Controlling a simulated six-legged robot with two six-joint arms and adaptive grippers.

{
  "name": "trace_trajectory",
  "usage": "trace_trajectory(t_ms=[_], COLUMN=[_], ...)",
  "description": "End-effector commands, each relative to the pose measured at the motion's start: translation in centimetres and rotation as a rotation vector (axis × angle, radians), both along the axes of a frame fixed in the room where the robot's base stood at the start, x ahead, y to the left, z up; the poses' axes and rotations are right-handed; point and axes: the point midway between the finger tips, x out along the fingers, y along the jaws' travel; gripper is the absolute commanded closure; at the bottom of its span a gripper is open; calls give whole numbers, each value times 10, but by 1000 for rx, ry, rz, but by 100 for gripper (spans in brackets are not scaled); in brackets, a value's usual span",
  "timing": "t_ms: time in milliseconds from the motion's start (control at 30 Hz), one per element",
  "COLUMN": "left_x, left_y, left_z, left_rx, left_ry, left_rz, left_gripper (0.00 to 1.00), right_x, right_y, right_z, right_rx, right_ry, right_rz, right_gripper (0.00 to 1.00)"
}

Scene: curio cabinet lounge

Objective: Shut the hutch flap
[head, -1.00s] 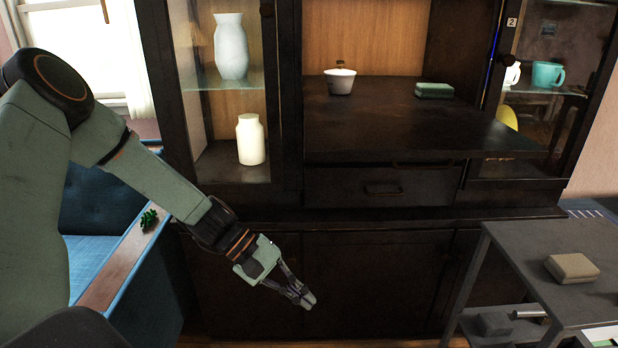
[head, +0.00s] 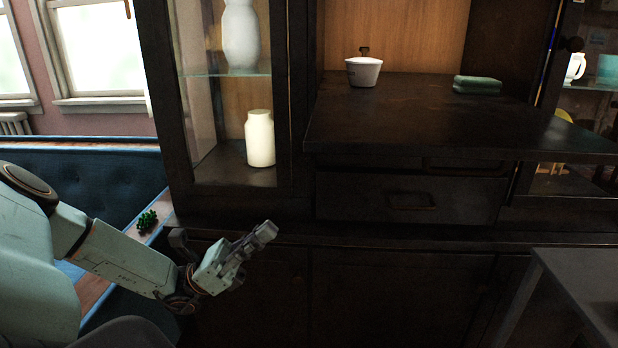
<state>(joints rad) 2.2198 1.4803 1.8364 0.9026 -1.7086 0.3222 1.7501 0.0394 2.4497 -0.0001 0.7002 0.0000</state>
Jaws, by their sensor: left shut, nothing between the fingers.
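The hutch flap (head: 440,125) is a dark wooden board folded down flat, sticking out from the open middle bay of the dark hutch (head: 285,215). A white lidded pot (head: 363,72) stands on the surface at the back left of the bay. A green folded cloth or block (head: 477,85) lies to its right. My left gripper (head: 265,232) is shut and empty, in front of the lower left of the hutch, below and left of the flap and apart from it. My right gripper is not in view.
A drawer (head: 410,198) sits below the flap. A glass-fronted bay at left holds a white jar (head: 259,138) and a pale vase (head: 240,35). A blue sofa (head: 90,180) with a small green object (head: 147,221) is at left. A grey table (head: 580,285) stands at lower right.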

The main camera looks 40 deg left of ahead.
Motion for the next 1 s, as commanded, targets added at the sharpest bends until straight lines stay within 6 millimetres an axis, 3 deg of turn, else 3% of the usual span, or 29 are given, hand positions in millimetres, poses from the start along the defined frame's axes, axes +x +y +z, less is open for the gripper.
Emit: trace_trajectory(t_ms=[100, 233, 767, 1000], left_x=[-6, -5, 30, 32], left_y=[7, 2, -55, -53], left_z=[1, 9, 77, 100], left_rx=[-48, -57, -51, -50], left_ry=[-12, -16, -18, -13], left_rz=[9, 9, 3, 9], left_gripper=[100, 100, 100, 100], right_x=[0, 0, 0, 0], right_y=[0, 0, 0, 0], right_z=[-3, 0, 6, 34], right_rx=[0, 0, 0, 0], right_ry=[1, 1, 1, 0], right_rz=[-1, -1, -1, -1], right_gripper=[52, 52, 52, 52])
